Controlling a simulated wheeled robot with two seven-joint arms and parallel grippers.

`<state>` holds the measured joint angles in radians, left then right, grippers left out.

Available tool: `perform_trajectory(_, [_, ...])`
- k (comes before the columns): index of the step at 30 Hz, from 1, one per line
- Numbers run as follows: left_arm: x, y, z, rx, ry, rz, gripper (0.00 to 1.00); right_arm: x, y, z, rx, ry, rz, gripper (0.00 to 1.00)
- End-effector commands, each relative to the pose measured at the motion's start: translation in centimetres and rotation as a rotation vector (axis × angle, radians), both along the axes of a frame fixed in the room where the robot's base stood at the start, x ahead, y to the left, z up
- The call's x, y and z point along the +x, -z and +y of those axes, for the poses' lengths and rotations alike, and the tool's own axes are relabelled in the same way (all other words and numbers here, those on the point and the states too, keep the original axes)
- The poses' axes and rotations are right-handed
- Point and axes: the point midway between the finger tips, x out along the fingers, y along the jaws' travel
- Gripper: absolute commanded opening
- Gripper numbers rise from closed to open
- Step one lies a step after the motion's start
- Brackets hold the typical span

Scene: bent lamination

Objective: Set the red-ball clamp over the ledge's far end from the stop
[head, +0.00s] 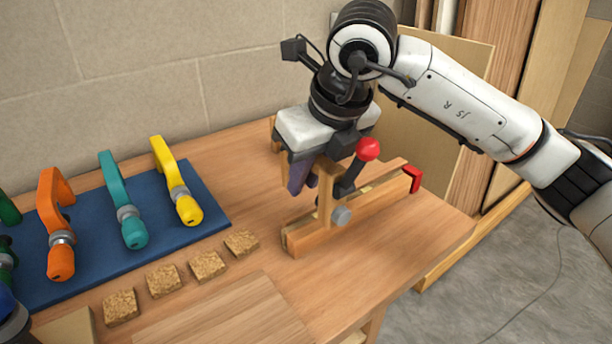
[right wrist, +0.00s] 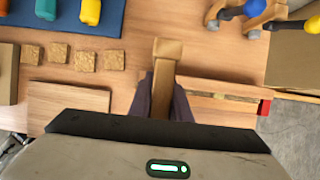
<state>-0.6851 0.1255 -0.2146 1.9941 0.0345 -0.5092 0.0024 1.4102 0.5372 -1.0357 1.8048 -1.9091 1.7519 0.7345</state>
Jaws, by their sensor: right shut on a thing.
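The red-ball clamp has a pale wooden body (head: 323,212), a dark lever with a red ball (head: 369,149) and a grey knob (head: 341,215). My right gripper (head: 303,180) points down and is shut on its wooden body, also in the right wrist view (right wrist: 167,52). The wooden ledge (head: 385,195) runs from front left to back right, with the red stop (head: 414,178) on its right end. The clamp stands upright at the ledge's left part, away from the stop. I cannot tell whether it rests on the ledge.
Orange (head: 60,240), teal (head: 130,215) and yellow (head: 180,190) clamps lie on a blue mat (head: 90,265) at left. Several cork squares (head: 208,265) and a wooden board (head: 235,315) lie in front.

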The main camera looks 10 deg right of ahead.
Motion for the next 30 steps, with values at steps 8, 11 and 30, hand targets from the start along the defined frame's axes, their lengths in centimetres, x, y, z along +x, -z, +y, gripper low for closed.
perform_trajectory(8, [0.2,-0.4,-0.1,-0.004,0.000,-0.008,0.31,0.0,-0.1,0.0,0.001,0.000,-0.002,0.00])
perform_trajectory(11, [0.2,-0.3,-0.1,-0.004,0.000,-0.008,0.31,0.0,0.1,0.0,0.001,0.000,-0.002,0.00])
perform_trajectory(30, [-0.1,2.2,-0.2,-0.011,0.001,-0.002,0.31,0.0,3.0,0.0,0.000,0.000,-0.001,0.00])
